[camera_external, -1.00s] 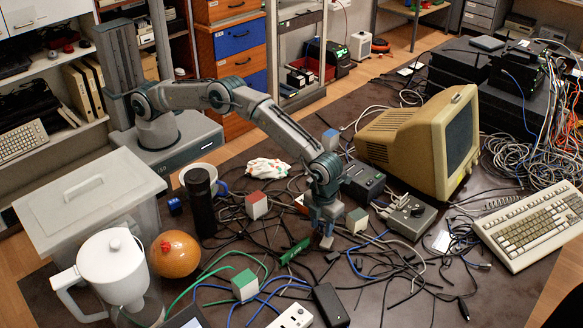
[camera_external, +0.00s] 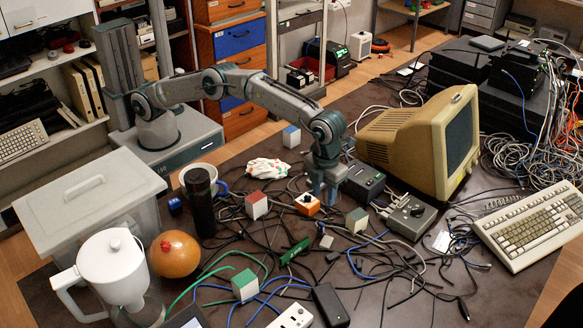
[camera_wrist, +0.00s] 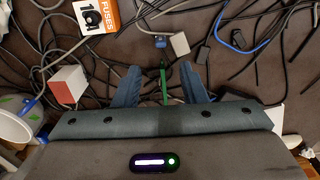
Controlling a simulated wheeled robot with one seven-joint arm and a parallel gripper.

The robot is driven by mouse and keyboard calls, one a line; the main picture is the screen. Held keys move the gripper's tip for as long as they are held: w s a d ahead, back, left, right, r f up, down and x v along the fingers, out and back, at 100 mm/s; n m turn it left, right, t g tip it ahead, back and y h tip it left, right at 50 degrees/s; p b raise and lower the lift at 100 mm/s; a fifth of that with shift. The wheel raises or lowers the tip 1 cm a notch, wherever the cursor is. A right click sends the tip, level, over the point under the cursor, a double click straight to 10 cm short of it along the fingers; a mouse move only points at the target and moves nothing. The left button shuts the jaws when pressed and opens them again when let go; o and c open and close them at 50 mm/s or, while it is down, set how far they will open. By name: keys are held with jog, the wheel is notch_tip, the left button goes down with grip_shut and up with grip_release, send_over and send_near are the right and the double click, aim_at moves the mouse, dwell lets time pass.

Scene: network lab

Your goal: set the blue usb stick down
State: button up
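My gripper (camera_external: 327,203) is raised above the cable-strewn table in the external view. Its two blue-grey fingers stand apart in the wrist view (camera_wrist: 160,76), with nothing held between them. A green strip (camera_wrist: 163,85) shows in the gap, lower down on the table. A small blue-grey piece (camera_wrist: 160,41), which looks like the blue usb stick, lies on the table just beyond the fingertips. It is apart from my gripper and beside a pale grey block (camera_wrist: 180,44). In the external view the stick is too small to make out clearly.
An orange fuse box (camera_external: 307,204), a red-topped cube (camera_external: 256,205) and a green circuit board (camera_external: 295,250) lie nearby. A grey-green cube (camera_external: 357,220) and a beige monitor (camera_external: 425,140) stand to the right. Loose cables cover most of the table.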

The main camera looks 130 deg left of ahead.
jog(key=s+d+r+n+t, duration=0.1)
jog(key=s+d+r+n, duration=0.3)
jog(key=s+r, duration=0.45)
jog(key=s+d+r+n, duration=0.4)
jog(key=s+r, duration=0.3)
jog(key=s, duration=0.3)
jog(key=s+d+f+n, duration=0.1)
jog(key=s+n, duration=0.2)
jog(key=s, duration=0.6)
jog(key=s+d+f+n+t, duration=0.1)
jog(key=s+f+n, duration=0.1)
jog(key=s, duration=0.7)
jog(key=s+d+f+n, duration=0.1)
jog(key=s+n, duration=0.3)
jog(key=s, duration=0.5)
jog(key=shift+f+n+t, duration=0.4)
jog(key=shift+f, duration=0.35)
